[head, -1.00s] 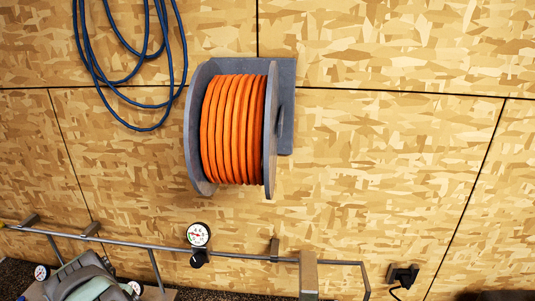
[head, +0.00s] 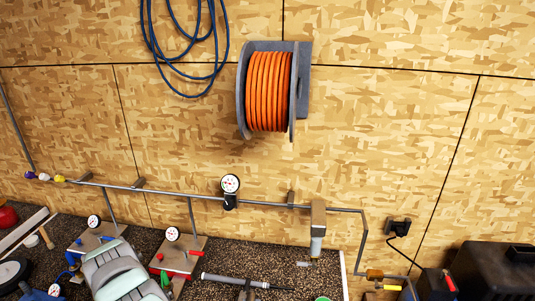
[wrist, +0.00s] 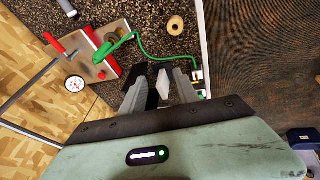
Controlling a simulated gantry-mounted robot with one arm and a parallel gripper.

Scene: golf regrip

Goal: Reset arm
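My gripper (wrist: 153,72) shows in the wrist view with its two grey fingers a little apart. I see nothing held between them. It hangs over the dark speckled bench mat (wrist: 128,15), near a green hose (wrist: 143,45) and a tan ring (wrist: 175,25). In the head view, the pale green housing of my arm (head: 115,270) is at the bottom left over the bench. The fingers cannot be made out in that view.
A pipe (head: 265,204) with a gauge (head: 230,184) runs along the wood-panel wall. An orange hose reel (head: 268,92) and a blue hose (head: 187,75) hang above. Gauge plates (head: 180,258), a grey rod-like tool (head: 240,281) and a black case (head: 490,270) are below.

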